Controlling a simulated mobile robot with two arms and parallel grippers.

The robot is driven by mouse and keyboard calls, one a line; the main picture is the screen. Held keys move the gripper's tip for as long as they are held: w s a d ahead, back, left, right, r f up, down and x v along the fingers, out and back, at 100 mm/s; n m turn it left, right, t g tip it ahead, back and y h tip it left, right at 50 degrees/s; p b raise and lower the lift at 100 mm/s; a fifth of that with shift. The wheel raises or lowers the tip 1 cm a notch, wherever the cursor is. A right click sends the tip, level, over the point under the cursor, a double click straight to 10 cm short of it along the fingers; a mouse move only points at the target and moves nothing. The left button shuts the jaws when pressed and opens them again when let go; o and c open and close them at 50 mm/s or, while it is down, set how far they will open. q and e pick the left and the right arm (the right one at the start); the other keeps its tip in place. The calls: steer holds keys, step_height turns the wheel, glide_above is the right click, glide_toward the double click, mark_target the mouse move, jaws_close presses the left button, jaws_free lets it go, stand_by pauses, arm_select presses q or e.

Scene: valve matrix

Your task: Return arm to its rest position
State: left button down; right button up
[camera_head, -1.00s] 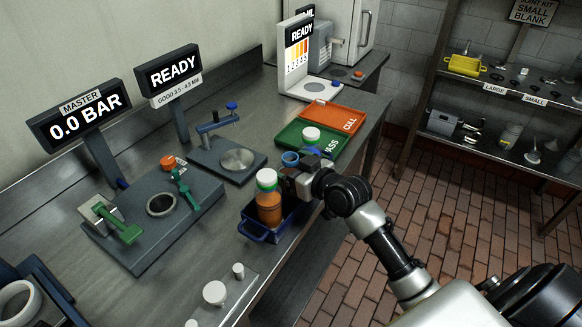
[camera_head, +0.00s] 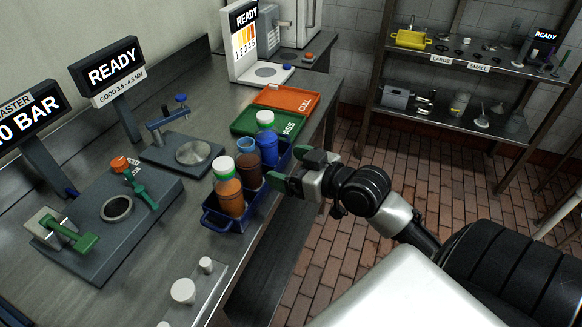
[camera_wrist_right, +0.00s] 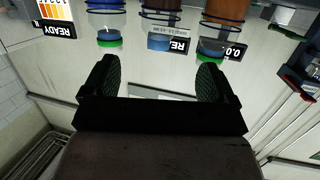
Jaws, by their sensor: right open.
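My right gripper (camera_head: 296,172) is open and empty, just right of the blue bottle carrier in the head view. Its two fingers (camera_wrist_right: 156,85) also show spread apart in the right wrist view, with nothing between them. The blue carrier (camera_head: 226,222) holds an orange bottle (camera_head: 230,196) with a green and white cap, a brown bottle (camera_head: 248,168) with a blue top, and a blue bottle (camera_head: 266,150) with a white cap. My right arm reaches in from the lower right. My left gripper does not show.
The steel bench (camera_head: 165,240) holds a valve fixture (camera_head: 85,240), a gauge stand (camera_head: 160,155), a green PASS tray (camera_head: 243,124) and an orange CULL tray (camera_head: 275,98). A shelf rack (camera_head: 380,78) stands at the back right. Brick floor (camera_head: 325,240) lies open between.

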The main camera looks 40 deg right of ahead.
steer(key=shift+s, duration=0.15)
stand_by(0.4)
steer(key=s+a+f+g+h, duration=0.1)
steer(key=s+a+f+g, duration=0.25)
steer(key=s+f, duration=0.25)
steer(key=s+a+f+m+g+h, duration=0.1)
steer(key=s+a+f+g+h, duration=0.1)
steer(key=s+a+f+g, duration=0.3)
steer(key=s+a+f+g+h, duration=0.1)
steer(key=s+f+g, duration=0.2)
steer(key=s+f, duration=0.4)
step_height(320, 180, down, 24)
steer(key=s+g, duration=0.1)
steer(key=g, duration=0.1)
steer(key=s+d+f, duration=0.3)
steer(key=s+f, duration=1.2)
steer(key=f, duration=0.1)
steer(key=shift+s+f+g+h, duration=0.3)
steer(key=shift+s+f+g, duration=0.05)
steer(key=shift+f, duration=0.05)
